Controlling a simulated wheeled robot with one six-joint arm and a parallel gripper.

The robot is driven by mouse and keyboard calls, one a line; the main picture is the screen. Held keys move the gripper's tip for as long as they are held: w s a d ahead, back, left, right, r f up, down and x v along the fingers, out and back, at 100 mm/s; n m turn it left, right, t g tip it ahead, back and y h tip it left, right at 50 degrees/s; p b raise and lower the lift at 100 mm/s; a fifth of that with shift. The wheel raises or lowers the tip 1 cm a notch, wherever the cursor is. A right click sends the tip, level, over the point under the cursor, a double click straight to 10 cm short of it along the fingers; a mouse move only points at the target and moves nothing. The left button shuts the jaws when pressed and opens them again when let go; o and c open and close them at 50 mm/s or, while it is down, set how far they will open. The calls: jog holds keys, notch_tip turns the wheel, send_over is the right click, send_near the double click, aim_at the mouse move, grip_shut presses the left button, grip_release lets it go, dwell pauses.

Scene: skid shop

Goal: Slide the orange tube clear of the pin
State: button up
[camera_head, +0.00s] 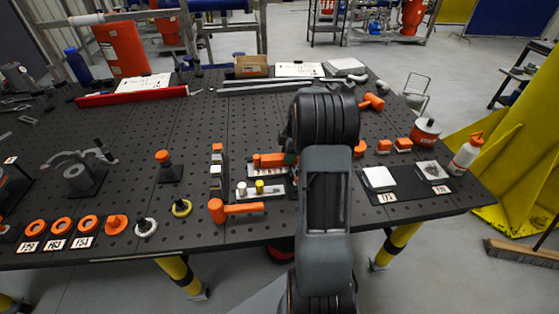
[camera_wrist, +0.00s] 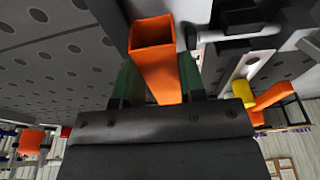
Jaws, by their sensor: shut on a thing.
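The orange tube (camera_wrist: 160,58) is square and hollow, and its open end faces the top of the wrist view. My gripper (camera_wrist: 158,82) is shut on it, with a green finger pad on either side. In the head view the orange tube (camera_head: 268,160) lies level above the middle of the bench, and my arm hides most of the gripper at its right end. I cannot pick out the pin in either view. The tube's open mouth looks empty in the wrist view, with grey metal close behind it.
An orange mallet (camera_head: 235,209) lies nearer the front edge. Small blocks (camera_head: 216,170) stand left of the tube. The perforated bench top (camera_head: 130,200) has free room further left.

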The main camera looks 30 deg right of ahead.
jog(key=shift+s+d, duration=0.15)
jog(key=shift+d, duration=0.1)
jog(key=shift+s+d, duration=0.25)
jog(key=shift+d, duration=0.35)
jog(key=shift+s+d, duration=0.25)
jog(key=shift+d, duration=0.3)
jog(key=shift+s+d, duration=0.1)
jog(key=shift+d, duration=0.15)
dwell(0.4)
jog(key=shift+s+d+r, duration=0.1)
jog(key=shift+s+d, duration=0.2)
jog(key=shift+d, duration=0.25)
jog(key=shift+s+d, duration=0.25)
jog(key=shift+d, duration=0.25)
jog(key=shift+s+d, duration=0.15)
jog(key=shift+d, duration=0.2)
jog(key=shift+s+d, duration=0.25)
jog(key=shift+d, duration=0.25)
jog(key=shift+s+d, duration=0.2)
jog(key=shift+d, duration=0.3)
jog(key=shift+s+d, duration=0.15)
jog(key=shift+d, duration=0.1)
dwell(0.5)
jog(key=shift+s+d, duration=0.25)
jog(key=shift+d, duration=0.25)
jog(key=shift+s+d, duration=0.25)
jog(key=shift+d, duration=0.25)
jog(key=shift+d, duration=0.1)
